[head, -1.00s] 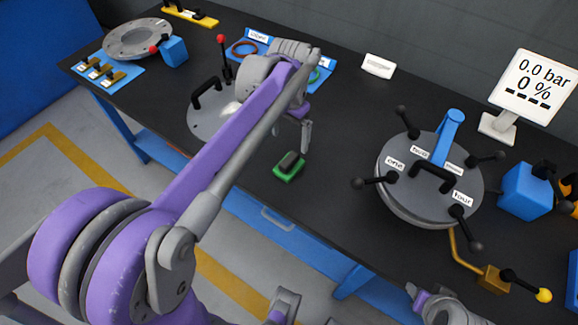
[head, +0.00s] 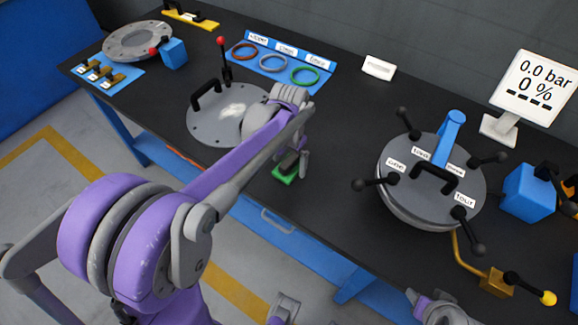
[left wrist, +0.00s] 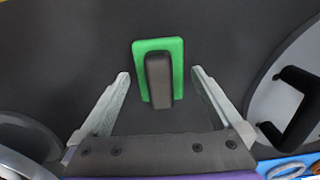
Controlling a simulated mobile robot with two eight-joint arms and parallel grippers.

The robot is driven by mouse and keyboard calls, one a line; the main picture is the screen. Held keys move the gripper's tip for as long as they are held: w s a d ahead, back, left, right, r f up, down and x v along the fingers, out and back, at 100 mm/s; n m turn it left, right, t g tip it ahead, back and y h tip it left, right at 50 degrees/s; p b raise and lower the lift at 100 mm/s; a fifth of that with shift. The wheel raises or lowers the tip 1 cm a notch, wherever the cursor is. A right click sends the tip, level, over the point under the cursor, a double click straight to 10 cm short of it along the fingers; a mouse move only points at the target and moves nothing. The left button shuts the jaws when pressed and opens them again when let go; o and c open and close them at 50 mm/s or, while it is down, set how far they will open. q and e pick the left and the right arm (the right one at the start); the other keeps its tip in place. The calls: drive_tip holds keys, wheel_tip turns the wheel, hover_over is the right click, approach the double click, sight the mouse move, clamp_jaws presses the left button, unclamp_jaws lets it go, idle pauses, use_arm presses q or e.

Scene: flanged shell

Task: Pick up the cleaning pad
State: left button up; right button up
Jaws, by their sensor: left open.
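The cleaning pad (head: 284,174) is a green rectangle with a dark grip on top, lying on the black table near its front edge. In the left wrist view the green pad (left wrist: 171,45) lies ahead of the fingers, with its dark grip (left wrist: 158,80) reaching in between them. My left gripper (head: 302,164) is open just above and beside the pad; in the left wrist view its fingers (left wrist: 160,82) stand apart on either side of the grip, without visible contact. My right gripper's fingers cannot be made out; only part of that arm shows at the bottom.
A grey flanged lid (head: 213,128) with a black handle lies left of the pad. A round shell (head: 405,200) with several black knobs stands to the right. A blue tray (head: 262,60) with three coloured rings is behind. The table (head: 335,130) between is clear.

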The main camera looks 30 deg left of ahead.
sight(289, 161)
use_arm(q)
drive_tip(key=c, duration=1.4)
wheel_tip(289, 161, up, 10)
drive_tip(key=shift+p, duration=0.6)
drive_tip(key=o, duration=0.8)
drive_tip(key=c, duration=0.5)
